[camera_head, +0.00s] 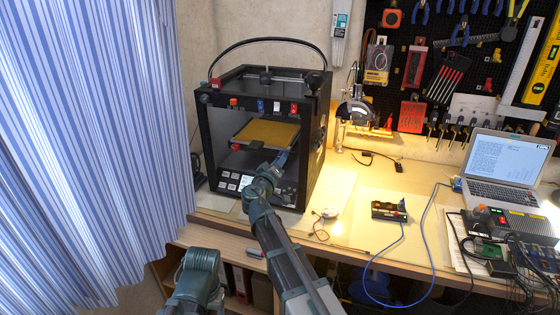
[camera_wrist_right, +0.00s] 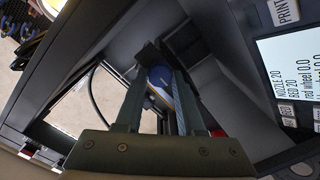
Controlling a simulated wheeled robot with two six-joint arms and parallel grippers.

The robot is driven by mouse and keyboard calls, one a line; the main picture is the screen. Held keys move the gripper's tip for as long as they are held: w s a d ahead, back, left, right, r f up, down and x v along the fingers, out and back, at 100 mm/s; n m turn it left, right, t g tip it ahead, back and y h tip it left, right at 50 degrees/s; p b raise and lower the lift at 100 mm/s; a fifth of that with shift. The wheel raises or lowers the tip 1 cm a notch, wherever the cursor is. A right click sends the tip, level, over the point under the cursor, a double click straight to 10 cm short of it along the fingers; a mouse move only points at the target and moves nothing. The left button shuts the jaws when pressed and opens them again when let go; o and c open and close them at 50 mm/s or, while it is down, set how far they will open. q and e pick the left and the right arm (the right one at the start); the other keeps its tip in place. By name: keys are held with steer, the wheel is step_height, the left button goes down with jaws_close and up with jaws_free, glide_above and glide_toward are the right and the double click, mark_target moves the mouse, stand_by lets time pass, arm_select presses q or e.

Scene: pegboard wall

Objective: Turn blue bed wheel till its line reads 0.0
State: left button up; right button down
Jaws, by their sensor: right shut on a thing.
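The 3D printer (camera_head: 315,125) stands on the bench, with a yellow-topped bed (camera_head: 267,132) inside its open front. My right gripper (camera_head: 286,156) reaches in at the bed's right front corner. In the right wrist view, its two fingers are shut on the blue bed wheel (camera_wrist_right: 160,78), whose face shows partly between them. In the head view the blue wheel is hidden by the gripper. The printer's screen (camera_wrist_right: 292,62) is cut by the frame edge; a wheel line reads 0.0, and the line below it is cut off but also ends in 0.0.
A red wheel (camera_head: 235,146) sits under the bed's left front. The printer's frame closely surrounds my right gripper. A laptop (camera_head: 500,165), a small black device (camera_head: 389,211) and cables lie on the bench to the right. A striped curtain (camera_head: 85,130) hangs at the left.

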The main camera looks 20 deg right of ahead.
stand_by(0.3)
steer(key=c, duration=0.5)
jaws_free()
steer(key=v, duration=1.3)
steer(key=shift+s+a, duration=0.25)
steer(key=shift+s, duration=0.05)
